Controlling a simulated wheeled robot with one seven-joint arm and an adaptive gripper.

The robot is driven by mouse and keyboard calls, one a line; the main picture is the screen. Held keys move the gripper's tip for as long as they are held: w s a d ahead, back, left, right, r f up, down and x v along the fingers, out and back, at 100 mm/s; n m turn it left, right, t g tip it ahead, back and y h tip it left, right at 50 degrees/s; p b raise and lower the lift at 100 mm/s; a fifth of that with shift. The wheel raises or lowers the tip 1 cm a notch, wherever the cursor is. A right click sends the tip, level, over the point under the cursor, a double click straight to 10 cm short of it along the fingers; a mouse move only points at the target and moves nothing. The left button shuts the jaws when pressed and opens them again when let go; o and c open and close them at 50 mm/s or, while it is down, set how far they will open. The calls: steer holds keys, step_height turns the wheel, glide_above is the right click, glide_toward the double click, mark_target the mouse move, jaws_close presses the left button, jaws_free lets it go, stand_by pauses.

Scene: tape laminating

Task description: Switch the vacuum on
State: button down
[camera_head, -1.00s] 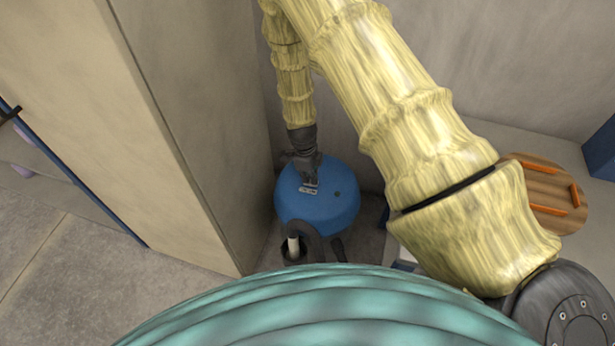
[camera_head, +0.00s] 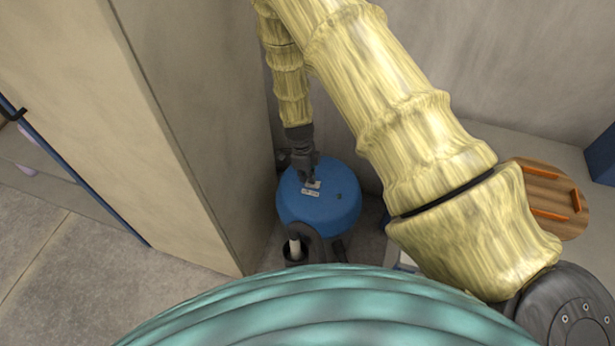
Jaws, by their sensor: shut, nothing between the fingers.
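The vacuum (camera_head: 325,210) has a round blue top and stands on the floor in the corner behind the beige wall block. A small light panel with dark markings (camera_head: 311,190) sits on its top, and a small dark green spot (camera_head: 339,197) lies right of it. My gripper (camera_head: 311,183) is shut and empty, pointing down at the panel. Its tips are at or just above the panel; I cannot tell whether they touch. The tips cover part of the panel.
A dark hose fitting with a pale tube (camera_head: 295,245) stands at the vacuum's front. The beige wall block (camera_head: 185,130) rises close on the left. A round wooden board with orange strips (camera_head: 545,195) lies on a pale surface at right. A blue box (camera_head: 602,155) is at the right edge.

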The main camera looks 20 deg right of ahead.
mark_target(307, 183)
step_height(307, 183, up, 4)
steer(key=shift+f+p, duration=0.25)
steer(key=shift+p, duration=0.55)
steer(key=shift+w+r+b, duration=0.15)
steer(key=shift+r+b, duration=0.2)
steer(key=shift+b, duration=0.1)
step_height(307, 183, up, 8)
steer(key=shift+w+a+r+b, duration=0.2)
steer(key=shift+w+a+b, duration=0.05)
steer(key=shift+a+b, duration=0.15)
